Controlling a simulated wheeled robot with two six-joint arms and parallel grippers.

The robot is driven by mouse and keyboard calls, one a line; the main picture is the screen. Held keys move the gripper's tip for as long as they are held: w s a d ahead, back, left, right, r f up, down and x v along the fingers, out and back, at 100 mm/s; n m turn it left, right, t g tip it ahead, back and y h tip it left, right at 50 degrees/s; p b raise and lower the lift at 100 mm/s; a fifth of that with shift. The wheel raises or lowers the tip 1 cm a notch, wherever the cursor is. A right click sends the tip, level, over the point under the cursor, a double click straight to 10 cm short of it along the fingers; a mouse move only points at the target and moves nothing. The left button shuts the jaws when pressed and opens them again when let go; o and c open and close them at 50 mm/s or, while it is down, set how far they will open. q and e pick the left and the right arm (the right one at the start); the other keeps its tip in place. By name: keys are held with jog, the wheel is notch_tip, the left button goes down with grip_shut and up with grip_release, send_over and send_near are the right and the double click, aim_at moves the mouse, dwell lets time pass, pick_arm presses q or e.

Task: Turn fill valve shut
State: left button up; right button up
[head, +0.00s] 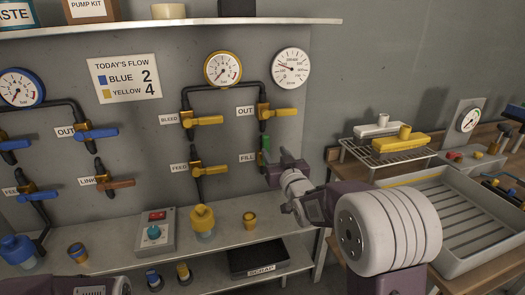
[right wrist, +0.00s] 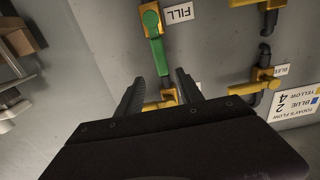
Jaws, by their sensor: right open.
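The fill valve has a green lever (head: 265,145), beside the FILL label (head: 248,157), on the right-hand pipe of the yellow panel. The lever stands upright, along the pipe. In the right wrist view, turned upside down, the green lever (right wrist: 157,50) runs from its brass body towards my fingers. My right gripper (head: 275,169) is open and empty, just below and right of the valve in the head view. In the right wrist view (right wrist: 160,85), the lever's free end shows between the fingertips; I cannot tell whether they touch. My left gripper is out of view.
The yellow OUT lever (head: 279,112) is just above the fill valve; the BLEED (head: 205,120) and FEED (head: 212,168) levers are to the left. A shelf (head: 225,235) below carries a button box (head: 155,232) and a yellow fitting (head: 203,218). A grey tray (head: 455,265) stands right.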

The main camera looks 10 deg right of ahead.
aim_at(266, 142)
jog(key=w, duration=0.9)
jog(key=shift+a, duration=0.4)
grip_shut()
dwell(0.9)
